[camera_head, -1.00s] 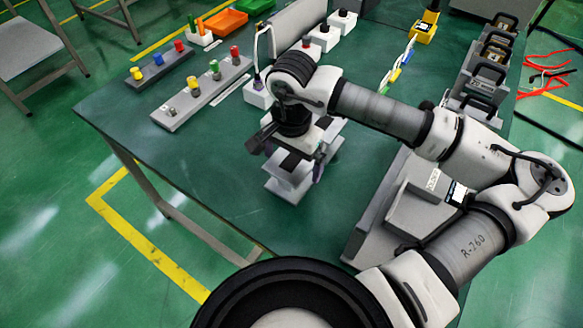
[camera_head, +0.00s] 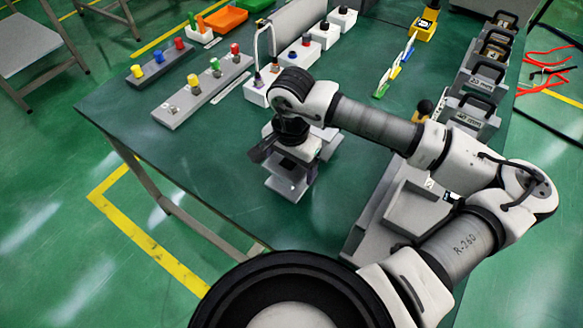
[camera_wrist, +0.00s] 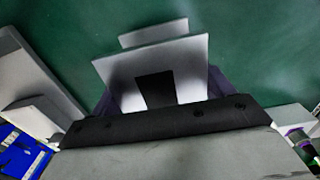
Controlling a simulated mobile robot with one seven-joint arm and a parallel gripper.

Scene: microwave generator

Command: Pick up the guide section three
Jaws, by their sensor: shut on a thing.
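The guide section three, as I take it, is a light grey stepped piece with flat plates (camera_head: 287,187). It also shows in the wrist view (camera_wrist: 150,62), with a dark patch in its middle. My gripper (camera_head: 291,163) is above it in the head view, near the middle of the green table. In the wrist view the purple-grey fingers of my gripper (camera_wrist: 160,92) stand on either side of the piece, shut on it. The fingertips are partly hidden behind the piece and the gripper body. I cannot tell whether the piece touches the table.
A grey stepped fixture (camera_head: 400,207) stands to the right, under my arm. Grey blocks with handles (camera_head: 474,115) line the right edge. A grey strip with coloured knobs (camera_head: 203,92) lies at left. White boxes (camera_head: 303,58) stand behind. Green table surface (camera_head: 200,160) is clear to the left.

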